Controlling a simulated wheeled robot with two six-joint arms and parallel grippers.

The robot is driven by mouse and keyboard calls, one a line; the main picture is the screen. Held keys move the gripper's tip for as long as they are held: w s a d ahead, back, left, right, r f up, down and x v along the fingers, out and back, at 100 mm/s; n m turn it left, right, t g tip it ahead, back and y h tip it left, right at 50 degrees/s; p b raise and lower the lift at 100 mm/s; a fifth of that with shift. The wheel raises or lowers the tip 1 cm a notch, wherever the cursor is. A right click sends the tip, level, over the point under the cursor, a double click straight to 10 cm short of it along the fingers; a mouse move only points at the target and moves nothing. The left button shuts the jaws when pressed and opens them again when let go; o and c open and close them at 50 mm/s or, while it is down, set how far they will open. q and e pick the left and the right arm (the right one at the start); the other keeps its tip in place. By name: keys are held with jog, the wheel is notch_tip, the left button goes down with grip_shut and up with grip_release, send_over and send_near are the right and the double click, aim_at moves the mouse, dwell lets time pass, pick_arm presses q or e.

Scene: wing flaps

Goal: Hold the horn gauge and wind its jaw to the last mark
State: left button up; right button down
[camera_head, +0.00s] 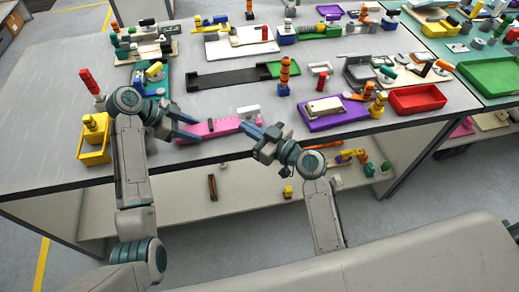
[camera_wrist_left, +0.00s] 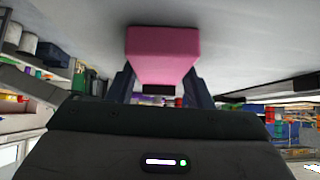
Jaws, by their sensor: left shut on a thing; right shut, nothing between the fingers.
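The horn gauge (camera_head: 218,126) is a long pink piece with marks along it, near the front edge of the table. A pale block (camera_head: 249,112) shows at its right end. My left gripper (camera_head: 192,129) is shut on the gauge's left end. In the left wrist view the pink gauge (camera_wrist_left: 163,50) sits between the two dark fingers (camera_wrist_left: 160,85). My right gripper (camera_head: 250,132) is shut and empty close to the gauge's right end; I cannot tell whether it touches. The jaw's position against the marks is too small to read.
A yellow bin (camera_head: 94,150) stands left, a purple tray (camera_head: 335,118) and red tray (camera_head: 418,99) right. An orange stacked post (camera_head: 285,75) and black tray (camera_head: 230,80) stand behind. Bare tabletop (camera_head: 215,151) shows in front of the gauge.

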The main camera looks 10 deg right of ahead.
pick_arm(q)
jog(key=shift+a, duration=0.1)
jog(key=shift+c, duration=0.2)
pick_arm(e)
jog(key=s, duration=1)
jog(key=shift+d+r, duration=0.2)
jog(key=shift+d, duration=0.15)
jog(key=shift+s, duration=0.1)
pick_arm(q)
jog(key=o, duration=1.2)
jog(key=shift+o, duration=0.2)
